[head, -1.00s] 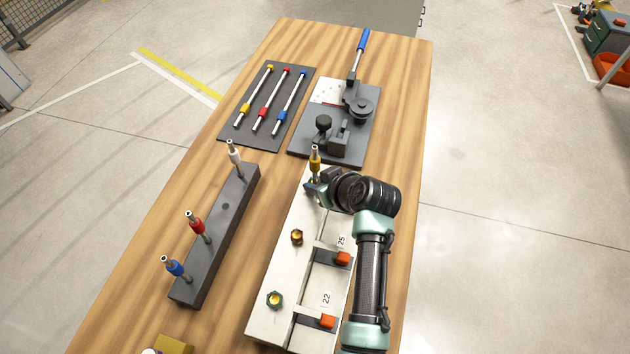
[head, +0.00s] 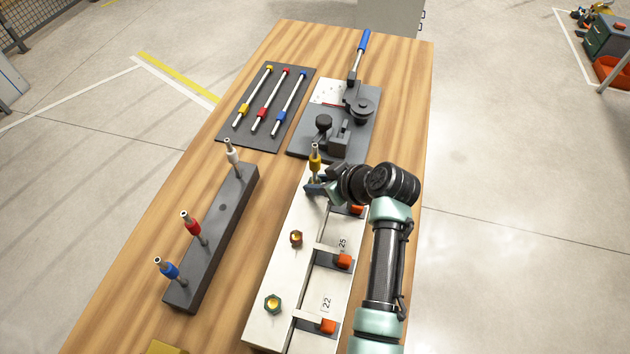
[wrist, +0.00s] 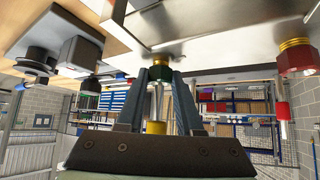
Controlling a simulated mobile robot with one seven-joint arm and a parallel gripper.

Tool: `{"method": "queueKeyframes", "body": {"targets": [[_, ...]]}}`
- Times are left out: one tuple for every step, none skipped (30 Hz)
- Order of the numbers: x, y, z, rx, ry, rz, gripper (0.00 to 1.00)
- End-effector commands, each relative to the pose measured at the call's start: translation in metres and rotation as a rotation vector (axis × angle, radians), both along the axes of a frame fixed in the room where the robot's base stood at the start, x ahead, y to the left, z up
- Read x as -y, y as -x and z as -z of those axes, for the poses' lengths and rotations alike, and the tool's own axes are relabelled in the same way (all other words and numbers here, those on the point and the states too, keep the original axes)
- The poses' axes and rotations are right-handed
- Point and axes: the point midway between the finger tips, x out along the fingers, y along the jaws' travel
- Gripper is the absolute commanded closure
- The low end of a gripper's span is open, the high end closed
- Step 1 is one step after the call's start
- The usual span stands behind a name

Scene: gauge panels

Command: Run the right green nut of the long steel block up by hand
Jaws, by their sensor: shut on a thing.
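The long steel block (head: 284,255) lies along the table and also spans the top of the wrist view (wrist: 235,55). At its far end a steel tube with a yellow collar (head: 314,163) stands upright. The green nut (wrist: 150,76) sits at the tube's foot, below a brass fitting in the wrist view. My gripper (head: 316,187) comes in from the right. Its two fingers are shut on the green nut, with the tube between them. In the head view the gripper hides this nut.
A dark block (head: 215,235) with white-, red- and blue-collared tubes stands left. A dark board (head: 265,105) with several rods lies behind. A grey plate with a blue-handled lever tool (head: 360,60) stands beyond my gripper. Orange-tipped gauges (head: 343,261) line the block's right side.

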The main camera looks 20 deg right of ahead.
Motion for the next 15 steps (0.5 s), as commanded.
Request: {"method": "queueKeyframes", "body": {"targets": [[0.0004,0.0004,0.0009,-0.001,0.0,-0.002,1.0],[0.0004,0.0004,0.0008,-0.001,0.0,-0.002,1.0],[0.0003,0.0004,0.0006,-0.001,0.0,-0.002,1.0],[0.0002,0.0005,0.0006,-0.001,0.0,-0.002,1.0],[0.0002,0.0005,0.0006,-0.001,0.0,-0.002,1.0],[0.0002,0.0005,0.0006,-0.001,0.0,-0.002,1.0],[0.0002,0.0005,0.0006,-0.001,0.0,-0.002,1.0],[0.0002,0.0005,0.0007,-0.001,0.0,-0.002,1.0],[0.0003,0.0005,0.0008,-0.001,0.0,-0.004,1.0],[0.0005,0.0003,0.0012,-0.002,-0.001,-0.006,1.0],[0.0007,0.0001,0.0015,-0.002,-0.001,-0.01,1.0],[0.0011,-0.0001,0.0019,-0.001,0.0,-0.019,1.0],[0.0012,-0.0002,0.0023,-0.001,-0.001,-0.029,1.0],[0.0015,-0.0003,0.0027,-0.001,0.0,-0.038,1.0],[0.0017,-0.0003,0.0032,-0.002,0.0,-0.052,1.0]]}}
